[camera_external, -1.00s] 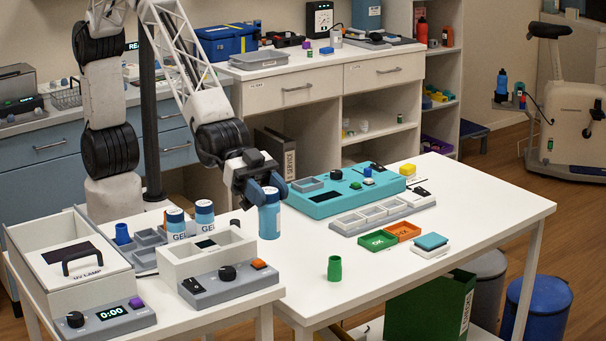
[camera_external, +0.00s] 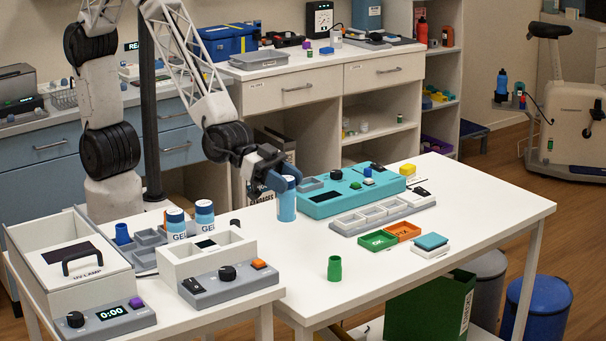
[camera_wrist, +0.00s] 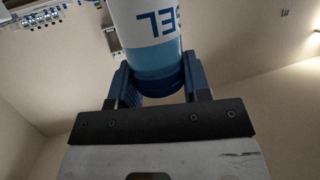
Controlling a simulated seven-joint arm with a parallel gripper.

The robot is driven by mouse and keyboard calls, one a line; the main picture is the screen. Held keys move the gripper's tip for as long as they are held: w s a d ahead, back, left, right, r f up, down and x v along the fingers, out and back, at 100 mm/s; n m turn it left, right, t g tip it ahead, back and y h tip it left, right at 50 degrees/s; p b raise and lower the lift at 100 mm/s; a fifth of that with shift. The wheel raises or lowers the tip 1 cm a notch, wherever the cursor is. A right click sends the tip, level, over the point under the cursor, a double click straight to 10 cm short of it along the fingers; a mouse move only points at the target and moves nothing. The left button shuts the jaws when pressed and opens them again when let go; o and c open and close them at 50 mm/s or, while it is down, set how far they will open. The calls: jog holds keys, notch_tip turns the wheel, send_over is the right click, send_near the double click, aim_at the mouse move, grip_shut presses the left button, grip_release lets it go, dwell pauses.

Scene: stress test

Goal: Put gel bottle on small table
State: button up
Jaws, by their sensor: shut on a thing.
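My gripper (camera_external: 281,180) is shut on a blue and white gel bottle (camera_external: 287,207), near its top. In the external view the bottle looks upright and overlaps the left part of the right white table (camera_external: 300,275); I cannot tell whether it touches the top. In the wrist view the bottle (camera_wrist: 150,45) sits between both fingers (camera_wrist: 158,85), its label upside down. Two more gel bottles, one on the left (camera_external: 176,222) and one on the right (camera_external: 205,213), stand on the left, smaller-looking white table (camera_external: 245,300), behind a white box.
On the right table are a teal device (camera_external: 325,203), a grey tray row (camera_external: 365,220), green (camera_external: 378,241) and orange (camera_external: 403,231) trays and a green cup (camera_external: 334,268). The right table's front is mostly clear.

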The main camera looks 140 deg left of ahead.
jog(key=s+a+f+n+g+y, duration=0.1)
jog(key=s+a, duration=0.3)
jog(key=s, duration=0.5)
jog(key=s+a+f+n+g+y, duration=0.1)
jog(key=s+a+f+n+y, duration=0.1)
jog(key=s, duration=0.7)
jog(key=s+a+f+n+g+y, duration=0.1)
jog(key=s+a+f, duration=0.4)
jog(key=s, duration=0.5)
jog(key=shift+a+n+g+y, duration=0.3)
jog(key=shift+a+n+y, duration=0.25)
jog(key=shift+n+y, duration=0.4)
jog(key=shift+w, duration=0.1)
jog(key=w+a+f, duration=0.1)
jog(key=w+a, duration=0.7)
jog(key=w, duration=0.5)
jog(key=shift+w+f, duration=0.3)
jog(key=shift+w, duration=0.05)
jog(key=shift+f, duration=1.7)
jog(key=shift+f, duration=0.2)
